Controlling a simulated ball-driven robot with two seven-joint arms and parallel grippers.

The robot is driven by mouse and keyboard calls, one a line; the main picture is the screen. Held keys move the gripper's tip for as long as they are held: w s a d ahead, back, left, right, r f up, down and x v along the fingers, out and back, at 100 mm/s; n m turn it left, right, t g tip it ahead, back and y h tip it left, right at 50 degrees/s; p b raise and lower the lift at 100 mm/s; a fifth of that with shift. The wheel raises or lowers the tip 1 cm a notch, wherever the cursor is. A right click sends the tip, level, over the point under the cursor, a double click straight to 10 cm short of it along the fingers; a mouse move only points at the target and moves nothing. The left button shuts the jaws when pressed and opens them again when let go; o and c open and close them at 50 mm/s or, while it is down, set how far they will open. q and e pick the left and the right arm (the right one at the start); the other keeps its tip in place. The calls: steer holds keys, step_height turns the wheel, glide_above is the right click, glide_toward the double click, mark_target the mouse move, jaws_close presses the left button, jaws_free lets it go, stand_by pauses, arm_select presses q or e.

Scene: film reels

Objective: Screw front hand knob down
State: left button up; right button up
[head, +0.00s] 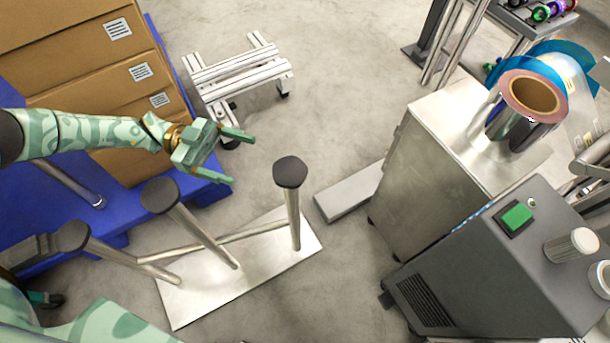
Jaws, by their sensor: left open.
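My left gripper (243,160) is open and empty, its two green fingers spread and pointing right. It hangs in front of the cardboard boxes, and nothing shows between its fingers. No part is clearly recognisable as the front hand knob. A film reel (534,95) with a pinkish face and brown core sits on the metal machine (432,182) at the right, far from the gripper. A pale round cylinder (572,246) stands on the dark grey box (500,268) near a green button (516,216).
A metal floor plate (198,300) bears three slanted posts with dark caps, one cap (290,171) right of my gripper. Cardboard boxes (90,60) stand on a blue pallet (190,190). A low aluminium frame (240,78) is behind. Bare floor lies between frame and machine.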

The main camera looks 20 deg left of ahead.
mark_target(298, 176)
arm_select(q)
steer(key=d, duration=0.4)
steer(key=d+b, duration=0.1)
steer(key=d, duration=0.3)
steer(key=d+b, duration=0.1)
steer(key=d, duration=0.4)
steer(key=shift+w+f, duration=0.1)
steer(key=shift+w, duration=0.3)
steer(key=shift+d, duration=0.45)
steer(key=c, duration=1)
arm_select(e)
steer(key=w+a, duration=0.1)
steer(key=w+a+r+t+y, duration=0.1)
steer(key=shift+w+a+m, duration=0.3)
steer(key=shift+a+m, duration=0.05)
steer(key=shift+m, duration=0.05)
